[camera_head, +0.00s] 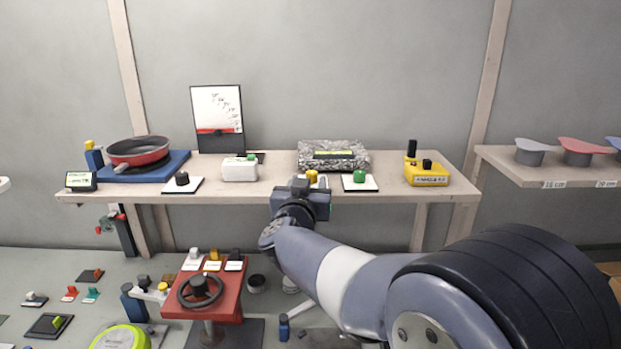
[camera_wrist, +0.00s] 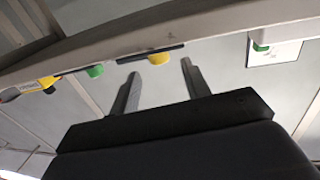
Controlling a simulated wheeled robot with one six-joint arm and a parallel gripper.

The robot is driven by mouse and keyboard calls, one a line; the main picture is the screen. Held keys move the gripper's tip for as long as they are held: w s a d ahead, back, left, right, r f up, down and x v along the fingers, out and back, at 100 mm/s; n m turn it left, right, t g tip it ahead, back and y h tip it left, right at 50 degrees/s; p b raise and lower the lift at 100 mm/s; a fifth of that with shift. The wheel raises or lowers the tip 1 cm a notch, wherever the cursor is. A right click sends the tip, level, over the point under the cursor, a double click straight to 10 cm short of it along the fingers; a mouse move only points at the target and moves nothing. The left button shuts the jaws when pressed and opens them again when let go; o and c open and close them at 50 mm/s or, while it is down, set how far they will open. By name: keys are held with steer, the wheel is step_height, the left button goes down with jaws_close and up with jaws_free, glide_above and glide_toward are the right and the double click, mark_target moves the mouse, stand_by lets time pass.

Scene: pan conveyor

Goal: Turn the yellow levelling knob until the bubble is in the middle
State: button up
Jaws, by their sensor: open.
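The yellow knob (camera_head: 312,176) is on the front part of the shelf, partly hidden by my gripper (camera_head: 303,184) in the head view. In the wrist view the yellow knob (camera_wrist: 158,59) appears between and just beyond the two fingertips of my gripper (camera_wrist: 160,68). The fingers are open with clear space between them; no contact with the knob shows. A speckled stone block (camera_head: 312,164) behind the knob carries a yellow-green level vial (camera_head: 333,154). The vial is too small to tell where its bubble is.
A green knob (camera_head: 360,176) stands close to the right of the yellow one, and a yellow box (camera_head: 427,174) farther right. To the left are a white box (camera_head: 239,171), a black knob (camera_head: 182,179) and a red pan (camera_head: 138,150). A red handwheel stand (camera_head: 225,305) is lower left.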

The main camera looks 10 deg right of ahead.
mark_target(311, 175)
steer(key=v, duration=0.5)
steer(key=shift+w, duration=0.1)
steer(key=p+x, duration=0.1)
steer(key=x, duration=0.9)
steer(key=shift+w+d, duration=0.1)
steer(key=shift+w, duration=0.35)
steer(key=shift+m+g+h+p, duration=0.5)
steer(key=shift+m+h+p, duration=0.1)
steer(key=shift+h, duration=0.4)
steer(key=shift+s, duration=0.1)
steer(key=shift+d+y+b, duration=0.1)
steer(key=shift+y+b, duration=0.2)
steer(key=shift+b, duration=0.1)
